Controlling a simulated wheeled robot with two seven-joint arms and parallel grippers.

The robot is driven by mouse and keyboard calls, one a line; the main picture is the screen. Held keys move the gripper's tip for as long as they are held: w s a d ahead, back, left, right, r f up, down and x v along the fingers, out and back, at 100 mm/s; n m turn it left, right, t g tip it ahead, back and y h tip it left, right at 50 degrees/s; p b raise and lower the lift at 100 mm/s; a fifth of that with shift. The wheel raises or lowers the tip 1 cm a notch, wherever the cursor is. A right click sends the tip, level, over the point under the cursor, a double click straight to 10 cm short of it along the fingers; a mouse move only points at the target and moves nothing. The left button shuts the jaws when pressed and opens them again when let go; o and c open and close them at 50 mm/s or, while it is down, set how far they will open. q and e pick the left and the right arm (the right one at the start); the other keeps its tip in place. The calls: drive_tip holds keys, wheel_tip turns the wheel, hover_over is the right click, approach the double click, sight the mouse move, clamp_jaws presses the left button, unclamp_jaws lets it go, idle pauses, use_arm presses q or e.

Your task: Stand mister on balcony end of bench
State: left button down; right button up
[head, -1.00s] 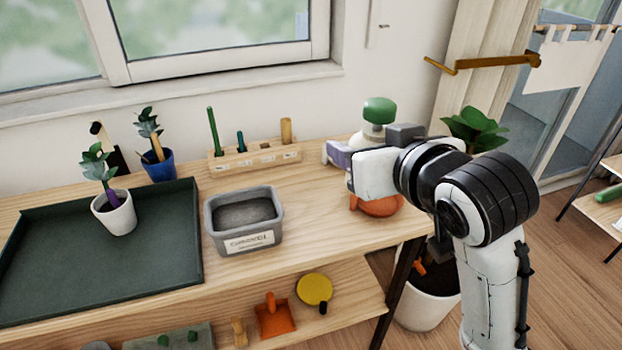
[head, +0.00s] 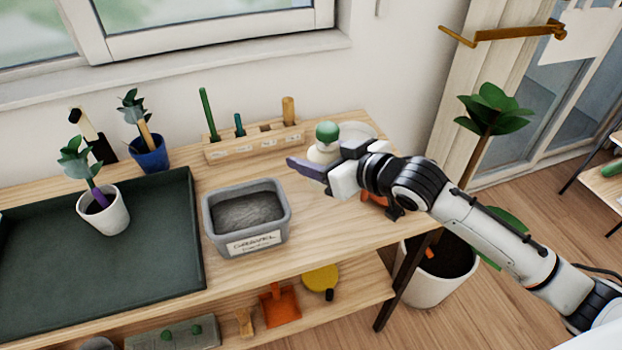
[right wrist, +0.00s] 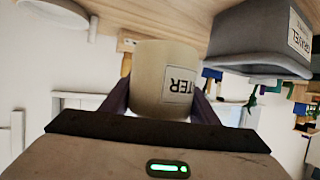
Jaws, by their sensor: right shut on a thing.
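The mister is a cream bottle with a green rounded top (head: 327,131), seen in the head view over the bench's right part, in front of the wall. My right gripper (head: 308,168) is shut on it, with dark purple fingers at its sides. In the right wrist view the mister's body (right wrist: 165,70) fills the space between the fingers, its label ending in "TER" upside down. I cannot tell whether its base touches the bench. The bench (head: 330,215) is light wood; its right end is nearer the glass balcony door (head: 570,90). My left gripper is out of view.
A grey gravel tub (head: 247,240) stands left of the gripper. A wooden tool rack (head: 255,147) is at the back, close to the mister. A white round dish (head: 358,130) and an orange thing (head: 372,197) are partly hidden by my arm. A potted plant (head: 490,110) stands beyond the bench's right end.

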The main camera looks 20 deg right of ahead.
wheel_tip(320, 180, down, 8)
drive_tip(key=shift+a+f+b, duration=0.1)
drive_tip(key=shift+f+b, duration=0.05)
drive_tip(key=shift+b, duration=0.15)
drive_tip(key=shift+f, duration=0.15)
drive_tip(key=o, duration=1.3)
drive_tip(key=shift+f, duration=0.1)
drive_tip(key=shift+r, duration=0.25)
drive_tip(key=v, duration=1.2)
